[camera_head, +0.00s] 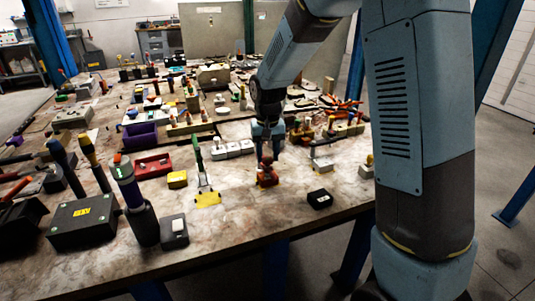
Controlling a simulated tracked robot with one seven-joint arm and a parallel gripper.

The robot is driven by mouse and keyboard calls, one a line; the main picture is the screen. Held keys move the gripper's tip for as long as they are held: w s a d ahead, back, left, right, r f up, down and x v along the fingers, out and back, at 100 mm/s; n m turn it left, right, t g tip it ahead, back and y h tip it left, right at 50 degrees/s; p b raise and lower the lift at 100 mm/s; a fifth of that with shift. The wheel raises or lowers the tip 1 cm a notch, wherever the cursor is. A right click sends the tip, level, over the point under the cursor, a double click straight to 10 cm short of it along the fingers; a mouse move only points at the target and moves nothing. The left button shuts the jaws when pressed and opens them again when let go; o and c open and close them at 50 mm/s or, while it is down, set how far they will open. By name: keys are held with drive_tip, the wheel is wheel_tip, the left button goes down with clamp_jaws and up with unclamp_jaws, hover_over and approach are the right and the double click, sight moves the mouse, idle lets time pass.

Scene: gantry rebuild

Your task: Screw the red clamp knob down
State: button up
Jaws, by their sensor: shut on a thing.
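The red clamp knob (267,160) sits on top of a small reddish-orange clamp block (267,180) near the front middle of the bench. My gripper (268,154) points straight down from above and is shut on the knob. The fingers hide part of the knob, and the screw thread under it is too small to make out.
A black box (319,198) stands to the right on the bench (250,228), near its front edge. A green-handled tool on a yellow base (207,199) stands left. A white block (232,149) lies behind left. Many parts crowd the back; the bench front is clearer.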

sight(270, 159)
drive_tip(key=o, duration=0.9)
wheel_tip(270, 159, up, 14)
idle(0.3)
drive_tip(key=s+d+r+t, duration=0.3)
drive_tip(key=s+d+r, duration=0.4)
drive_tip(key=s+d, duration=0.5)
drive_tip(key=s+d+t, duration=0.1)
drive_tip(key=s+d, duration=0.1)
drive_tip(key=s, duration=0.5)
drive_tip(key=s+d+t, duration=0.1)
drive_tip(key=s+d, duration=0.2)
drive_tip(key=s, duration=0.4)
drive_tip(key=shift+s+f+m+t, duration=0.2)
drive_tip(key=shift+f+m+t, duration=0.1)
drive_tip(key=shift+f+m, duration=0.1)
